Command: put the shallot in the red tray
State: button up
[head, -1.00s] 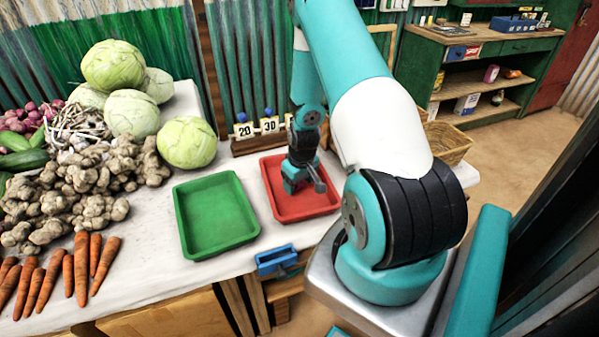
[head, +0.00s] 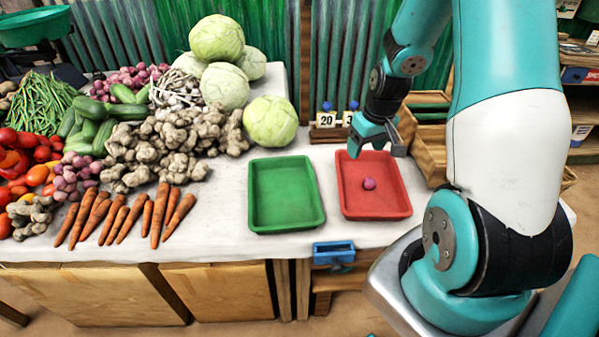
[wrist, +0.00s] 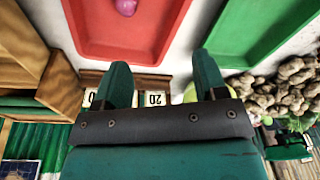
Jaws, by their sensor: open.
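A small purple shallot (head: 369,183) lies inside the red tray (head: 390,205), near its middle. The shallot also shows at the top of the wrist view (wrist: 126,7), on the floor of the red tray (wrist: 110,48). My gripper (head: 377,150) is above the back edge of the red tray, apart from the shallot. Its two fingers stand wide apart and empty in the wrist view (wrist: 160,82).
An empty green tray (head: 286,228) stands left of the red tray. Cabbages (head: 270,122), ginger (head: 180,140) and carrots (head: 125,215) cover the table further left. Number cards (head: 326,119) and a wooden crate (head: 430,150) stand behind the red tray.

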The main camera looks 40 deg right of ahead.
jog(key=s+a+r+n+y, duration=0.15)
jog(key=a+r, duration=0.25)
jog(key=a, duration=0.4)
jog(key=a+r+n, duration=0.2)
jog(key=a+r, duration=0.2)
jog(key=a, duration=0.3)
jog(key=a+r+n+y, duration=0.1)
jog(key=a+r, duration=0.3)
jog(key=a, duration=0.4)
jog(key=s+a+r+n+g+y, duration=0.1)
jog(key=s+a+r+n, duration=0.3)
jog(key=s+a, duration=0.6)
jog(key=s+r+g, duration=0.1)
jog(key=s+r, duration=0.1)
jog(key=s, duration=0.1)
jog(key=shift+s+a+r+y, duration=0.25)
jog(key=shift+s+y, duration=0.1)
